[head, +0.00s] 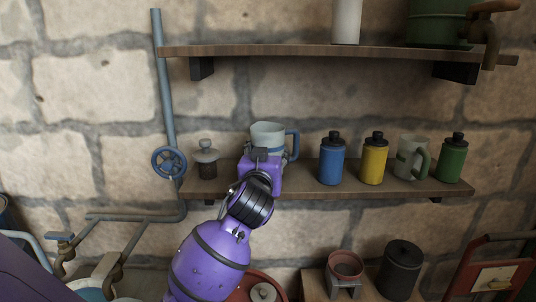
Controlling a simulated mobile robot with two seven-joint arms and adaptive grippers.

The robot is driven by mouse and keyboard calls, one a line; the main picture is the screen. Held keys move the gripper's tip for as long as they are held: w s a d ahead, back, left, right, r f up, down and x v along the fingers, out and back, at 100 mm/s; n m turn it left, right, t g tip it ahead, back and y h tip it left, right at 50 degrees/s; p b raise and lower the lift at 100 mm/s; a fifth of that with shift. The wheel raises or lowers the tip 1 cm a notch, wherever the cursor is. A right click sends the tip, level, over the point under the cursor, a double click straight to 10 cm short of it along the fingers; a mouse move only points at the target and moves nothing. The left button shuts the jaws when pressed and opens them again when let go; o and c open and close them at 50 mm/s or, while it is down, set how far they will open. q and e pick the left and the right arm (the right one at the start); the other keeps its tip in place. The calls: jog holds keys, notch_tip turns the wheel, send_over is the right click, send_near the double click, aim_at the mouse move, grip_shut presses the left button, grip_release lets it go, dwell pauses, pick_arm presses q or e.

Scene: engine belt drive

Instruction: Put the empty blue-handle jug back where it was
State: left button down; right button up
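The blue-handle jug (268,129) is a pale grey jug with a blue handle on its right side, upright at the lower wooden shelf (310,185). My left gripper (264,154), on a purple arm, is directly in front of the jug and overlaps its lower part. The gripper hides its own fingertips and the jug's base, so I cannot tell whether it grips the jug or whether the jug rests on the shelf. I cannot see inside the jug. My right gripper is not in view.
A lidded glass jar (207,160) stands left of the jug. To its right stand blue (332,162), yellow (374,162) and green (453,162) bottles and a green-handle jug (408,158). A pipe with a blue valve wheel (169,162) borders the shelf's left end. An upper shelf (330,52) hangs above.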

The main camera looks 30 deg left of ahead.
pick_arm(q)
jog(key=shift+f, duration=0.15)
jog(key=c, duration=0.6)
grip_release()
jog(key=v, duration=1.2)
jog(key=shift+b, duration=0.3)
